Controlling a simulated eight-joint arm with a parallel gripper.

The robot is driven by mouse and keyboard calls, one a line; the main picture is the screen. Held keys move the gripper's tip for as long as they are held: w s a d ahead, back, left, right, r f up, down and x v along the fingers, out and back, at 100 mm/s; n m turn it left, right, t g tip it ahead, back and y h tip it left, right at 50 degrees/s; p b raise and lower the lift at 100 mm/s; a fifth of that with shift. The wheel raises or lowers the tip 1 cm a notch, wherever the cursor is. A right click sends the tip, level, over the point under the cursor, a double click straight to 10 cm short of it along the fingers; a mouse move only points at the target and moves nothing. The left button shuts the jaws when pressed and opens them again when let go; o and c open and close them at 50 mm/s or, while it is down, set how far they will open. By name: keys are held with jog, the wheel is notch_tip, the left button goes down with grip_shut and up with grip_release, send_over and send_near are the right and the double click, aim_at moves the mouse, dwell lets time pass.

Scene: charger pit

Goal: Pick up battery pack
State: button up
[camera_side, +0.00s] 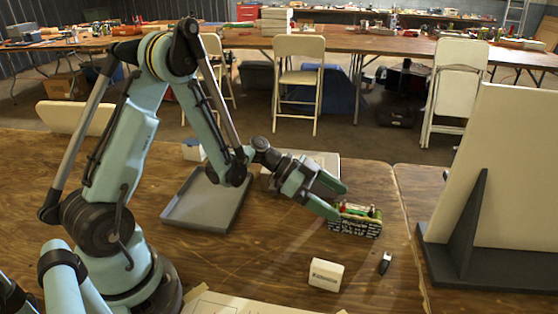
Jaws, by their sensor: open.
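A small block with dark, white-printed sides and red, green and pale parts on top (355,222) stands on the brown wooden table; it looks like the battery pack, though its label is too small to read. My gripper (339,202) is open, with its two pale teal fingers pointing right toward the block. The nearer fingertip is at the block's left end and overlaps it in the picture. I cannot tell whether it touches. Nothing shows between the fingers.
A white box (326,274) and a small dark object (384,263) lie in front of the block. A grey tray (177,212) is at the left. A pale panel on a dark stand (467,225) rises at the right. Bare table lies around the block.

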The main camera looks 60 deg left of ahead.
aim_at(343, 204)
jog(key=x, duration=0.5)
jog(key=shift+r, duration=0.1)
grip_shut()
dwell(0.4)
